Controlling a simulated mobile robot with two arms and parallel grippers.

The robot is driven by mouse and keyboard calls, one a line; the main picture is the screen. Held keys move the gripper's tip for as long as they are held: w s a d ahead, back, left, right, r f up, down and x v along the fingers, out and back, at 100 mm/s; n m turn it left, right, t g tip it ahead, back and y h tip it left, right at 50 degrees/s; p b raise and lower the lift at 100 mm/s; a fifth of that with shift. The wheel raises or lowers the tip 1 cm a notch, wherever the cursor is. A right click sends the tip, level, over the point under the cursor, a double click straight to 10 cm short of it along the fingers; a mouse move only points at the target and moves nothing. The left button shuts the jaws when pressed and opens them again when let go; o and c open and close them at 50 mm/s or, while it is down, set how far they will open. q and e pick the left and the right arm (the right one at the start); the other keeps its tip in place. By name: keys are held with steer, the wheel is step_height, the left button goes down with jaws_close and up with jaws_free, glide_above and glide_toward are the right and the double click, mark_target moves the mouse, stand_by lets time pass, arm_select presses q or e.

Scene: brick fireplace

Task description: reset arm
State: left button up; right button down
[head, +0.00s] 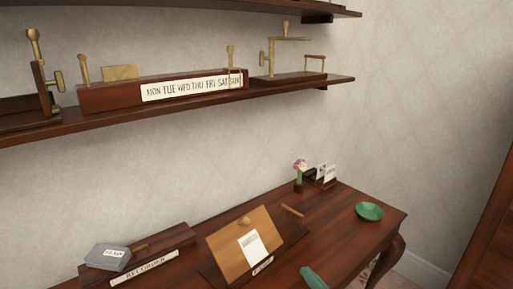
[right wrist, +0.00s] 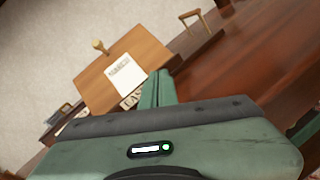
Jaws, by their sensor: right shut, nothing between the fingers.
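My right gripper (head: 312,277) shows as a green tip at the bottom edge of the head view, over the front of the desk. In the right wrist view its green fingers (right wrist: 157,88) are together with nothing between them. They point toward the slanted wooden board (right wrist: 120,65) with a white card on it. This board also shows in the head view (head: 228,249), left of the gripper. The rest of my right arm is out of the head view. My left gripper is in neither view.
The dark wooden desk (head: 335,226) holds a grey box (head: 108,257) at left, a small flower vase (head: 299,178) at the back and a green dish (head: 369,211) at right. A shelf (head: 200,110) with a weekday-lettered wooden block runs above. The desk's right part is mostly clear.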

steer(key=m+h, duration=0.1)
steer(key=m, duration=0.1)
steer(key=s+d+m+t+h, duration=0.1)
steer(key=m, duration=0.2)
steer(key=s+d+r+m+h, duration=0.1)
steer(key=m, duration=0.1)
steer(key=shift+s+d+m+h, duration=0.15)
steer(key=shift+d+m+h, duration=0.05)
steer(key=shift+m+h, duration=0.1)
steer(key=s+d+f+m+g+h, duration=0.2)
steer(key=s+d+f+m+h, duration=0.1)
steer(key=s+m, duration=0.4)
steer(key=s+d+f+m+g+h, duration=0.25)
steer(key=s+m, duration=0.25)
steer(key=m, duration=0.4)
steer(key=s+a+f+m+g+y, duration=0.15)
steer(key=s+m+g, duration=0.3)
steer(key=s, duration=0.65)
steer(key=s+a+f+m+g+y, duration=0.15)
steer(key=s+m+g, duration=0.35)
steer(key=s, duration=0.5)
step_height(320, 180, down, 27)
steer(key=s, duration=0.2)
steer(key=s+d+f+g+h, duration=0.1)
steer(key=s+d+f, duration=0.2)
steer(key=s+f, duration=1.2)
steer(key=shift+s+f+g, duration=0.25)
steer(key=shift+s+g, duration=0.05)
steer(key=shift+s, duration=0.3)
